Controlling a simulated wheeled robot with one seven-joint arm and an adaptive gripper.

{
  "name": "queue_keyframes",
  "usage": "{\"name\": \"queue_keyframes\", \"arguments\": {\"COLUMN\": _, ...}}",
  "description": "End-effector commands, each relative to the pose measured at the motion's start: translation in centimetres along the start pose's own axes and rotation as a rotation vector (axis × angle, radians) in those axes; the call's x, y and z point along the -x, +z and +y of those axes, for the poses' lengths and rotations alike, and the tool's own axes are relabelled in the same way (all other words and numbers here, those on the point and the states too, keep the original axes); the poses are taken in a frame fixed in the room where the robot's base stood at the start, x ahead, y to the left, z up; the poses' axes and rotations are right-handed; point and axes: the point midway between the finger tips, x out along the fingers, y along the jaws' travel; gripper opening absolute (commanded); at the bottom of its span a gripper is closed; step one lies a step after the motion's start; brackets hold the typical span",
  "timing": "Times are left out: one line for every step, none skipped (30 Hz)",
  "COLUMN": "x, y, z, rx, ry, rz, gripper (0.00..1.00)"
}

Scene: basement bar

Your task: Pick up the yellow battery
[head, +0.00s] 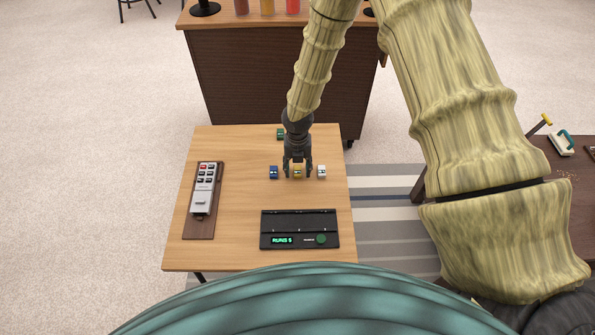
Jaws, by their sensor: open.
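The yellow battery (297,171) stands on the wooden table (230,240), small and partly hidden by my gripper. My gripper (297,175) points down over it, with one finger at its left and one at its right. The fingers are apart; I cannot tell whether either touches the battery. A blue battery (273,172) stands just left of the gripper and a white one (321,172) just right. A green one (281,134) stands farther back, beside my wrist.
A black device (299,224) with a green display lies at the table's front. A remote-like panel on a brown board (202,203) lies at the left. A dark bar counter (255,75) stands behind. A darker table (578,205) is at the right.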

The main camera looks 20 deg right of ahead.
Motion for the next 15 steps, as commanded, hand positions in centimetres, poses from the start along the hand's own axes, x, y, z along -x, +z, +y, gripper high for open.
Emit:
{"name": "queue_keyframes", "arguments": {"x": -0.26, "y": -0.01, "z": -0.01, "rx": 0.000, "ry": -0.001, "rz": 0.000, "gripper": 0.49}}
{"name": "queue_keyframes", "arguments": {"x": -0.33, "y": 0.00, "z": 0.00, "rx": 0.000, "ry": 0.000, "rz": 0.000, "gripper": 0.49}}
{"name": "queue_keyframes", "arguments": {"x": -0.36, "y": 0.02, "z": 0.01, "rx": 0.000, "ry": 0.000, "rz": 0.000, "gripper": 0.49}}
{"name": "queue_keyframes", "arguments": {"x": -0.36, "y": 0.03, "z": 0.01, "rx": 0.000, "ry": 0.000, "rz": 0.000, "gripper": 0.49}}
{"name": "queue_keyframes", "arguments": {"x": -0.35, "y": 0.03, "z": 0.01, "rx": 0.001, "ry": 0.000, "rz": 0.000, "gripper": 0.49}}
{"name": "queue_keyframes", "arguments": {"x": -0.35, "y": 0.02, "z": 0.01, "rx": 0.001, "ry": 0.000, "rz": 0.000, "gripper": 0.49}}
{"name": "queue_keyframes", "arguments": {"x": -0.35, "y": 0.02, "z": 0.01, "rx": 0.001, "ry": 0.000, "rz": 0.000, "gripper": 0.49}}
{"name": "queue_keyframes", "arguments": {"x": -0.34, "y": 0.02, "z": 0.02, "rx": 0.001, "ry": 0.000, "rz": 0.000, "gripper": 0.49}}
{"name": "queue_keyframes", "arguments": {"x": -0.34, "y": 0.01, "z": 0.02, "rx": 0.001, "ry": 0.000, "rz": 0.000, "gripper": 0.41}}
{"name": "queue_keyframes", "arguments": {"x": -0.34, "y": 0.02, "z": 0.02, "rx": 0.001, "ry": 0.000, "rz": 0.000, "gripper": 0.36}}
{"name": "queue_keyframes", "arguments": {"x": -0.34, "y": 0.01, "z": 0.02, "rx": 0.001, "ry": 0.000, "rz": 0.000, "gripper": 0.30}}
{"name": "queue_keyframes", "arguments": {"x": -0.34, "y": 0.01, "z": 0.02, "rx": 0.001, "ry": 0.000, "rz": 0.000, "gripper": 0.23}}
{"name": "queue_keyframes", "arguments": {"x": -0.33, "y": 0.01, "z": 0.02, "rx": 0.001, "ry": 0.000, "rz": 0.000, "gripper": 0.18}}
{"name": "queue_keyframes", "arguments": {"x": -0.33, "y": 0.01, "z": 0.02, "rx": 0.001, "ry": 0.000, "rz": 0.000, "gripper": 0.12}}
{"name": "queue_keyframes", "arguments": {"x": -0.33, "y": 0.01, "z": 0.02, "rx": 0.001, "ry": 0.000, "rz": 0.000, "gripper": 0.05}}
